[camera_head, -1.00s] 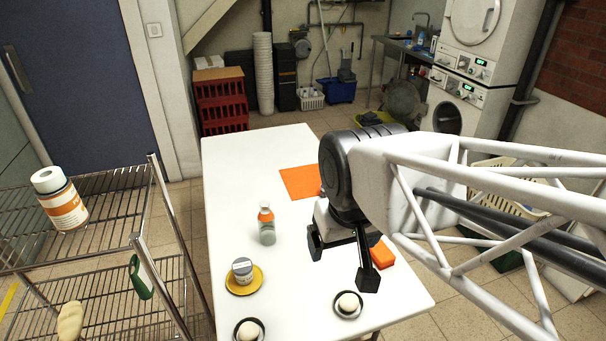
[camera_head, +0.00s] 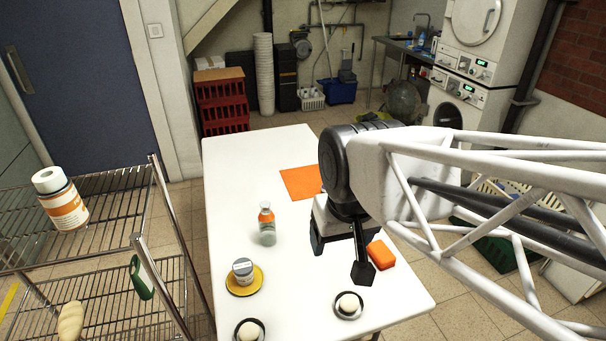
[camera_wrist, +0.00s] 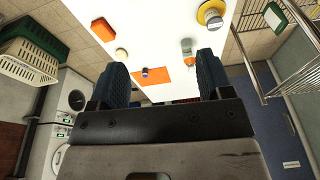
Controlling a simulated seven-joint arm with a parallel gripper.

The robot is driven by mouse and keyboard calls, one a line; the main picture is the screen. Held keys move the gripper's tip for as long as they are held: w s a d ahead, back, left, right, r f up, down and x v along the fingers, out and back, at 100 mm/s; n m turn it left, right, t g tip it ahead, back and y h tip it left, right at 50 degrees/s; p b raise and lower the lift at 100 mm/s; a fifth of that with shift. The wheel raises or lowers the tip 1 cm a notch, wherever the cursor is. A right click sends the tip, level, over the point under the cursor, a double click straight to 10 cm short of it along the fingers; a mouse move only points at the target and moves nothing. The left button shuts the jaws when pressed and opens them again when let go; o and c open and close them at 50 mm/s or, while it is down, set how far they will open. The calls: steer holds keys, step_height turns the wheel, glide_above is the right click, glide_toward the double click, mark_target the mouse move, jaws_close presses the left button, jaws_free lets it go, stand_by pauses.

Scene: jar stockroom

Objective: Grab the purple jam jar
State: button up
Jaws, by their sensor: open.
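A small dark jar (camera_wrist: 145,72), too small for me to be sure of its purple colour, stands on the orange mat (camera_wrist: 158,77) in the wrist view. It shows between my fingers but farther off, and nothing touches it. In the head view the mat (camera_head: 299,183) is partly covered by my arm, and I cannot see the dark jar there. My gripper (camera_head: 341,258) is open and empty above the white table, and its two fingers also show in the wrist view (camera_wrist: 162,62).
A grey-lidded jar (camera_head: 243,271) sits on a yellow saucer (camera_head: 259,283). A bottle with an orange label (camera_head: 267,224) stands left of my gripper. An orange sponge (camera_head: 382,254) and two small dishes with pale round items (camera_head: 348,305) (camera_head: 249,331) lie nearby. A wire rack (camera_head: 110,220) stands left.

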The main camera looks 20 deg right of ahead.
steer(key=w+d+f+m+y, duration=0.2)
steer(key=w+f+m+y, duration=0.15)
steer(key=w, duration=0.65)
steer(key=w+d+f+m+g+y, duration=0.1)
steer(key=w+d+f+m+y, duration=0.2)
steer(key=w, duration=0.8)
steer(key=w+d+f+m+y, duration=0.1)
steer(key=w+f+m, duration=0.35)
steer(key=w, duration=0.55)
steer(key=w+d+f+m+t+y, duration=0.1)
steer(key=w+d+f+m+t, duration=0.1)
steer(key=w+d+f+m, duration=0.2)
steer(key=w+d+f+m+t+y, duration=0.1)
steer(key=w+d+f+m, duration=0.3)
steer(key=w+d+f, duration=0.4)
steer(key=w+d+f+m+t+y, duration=0.1)
steer(key=w+d+f+m+t, duration=0.2)
steer(key=w+d+f, duration=0.4)
steer(key=shift+d+f+m+y, duration=0.15)
steer(key=shift+d+f+m, duration=0.1)
steer(key=shift+f, duration=0.7)
steer(key=shift+d+f+m+y, duration=0.15)
steer(key=shift+f+m, duration=0.1)
steer(key=shift+f, duration=0.7)
steer(key=shift+x, duration=1.35)
steer(key=shift+x, duration=2.6)
